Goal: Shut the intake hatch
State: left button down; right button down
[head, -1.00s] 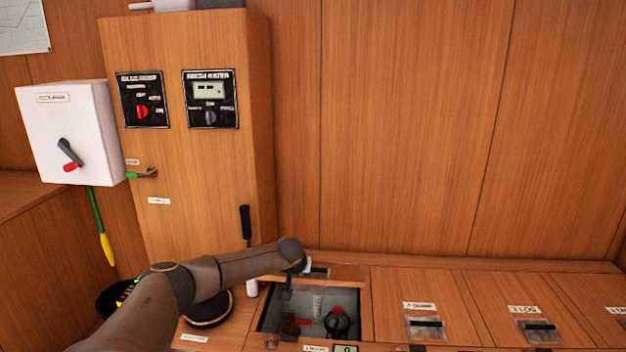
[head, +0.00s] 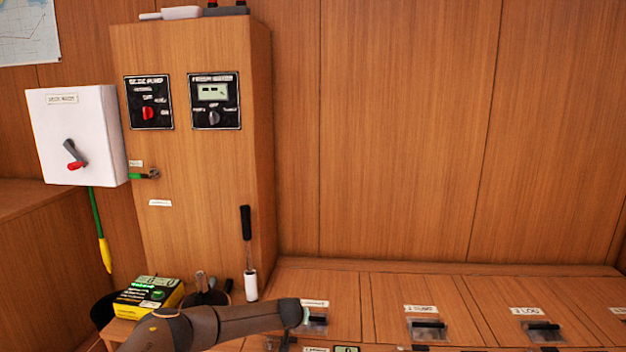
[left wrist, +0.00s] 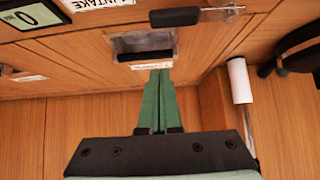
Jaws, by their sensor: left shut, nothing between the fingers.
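The intake hatch (head: 345,300) is the leftmost lid in the bench top in the head view. It lies down over its opening, level with the lids beside it as far as I can see. Its recessed handle (head: 315,322) is partly behind my arm; the recess also shows in the left wrist view (left wrist: 142,42), with the "INTAKE" label (left wrist: 100,3) beyond it. My left gripper (left wrist: 160,74) is shut and empty, its green fingertips over the lid beside the recess, partly covering a small label. Whether they touch the lid is unclear. My right gripper is out of view.
Other lids with handles (head: 428,328) continue to the right. A black-handled tool in a white holder (head: 250,285) and a yellow meter (head: 150,297) stand left of the hatch.

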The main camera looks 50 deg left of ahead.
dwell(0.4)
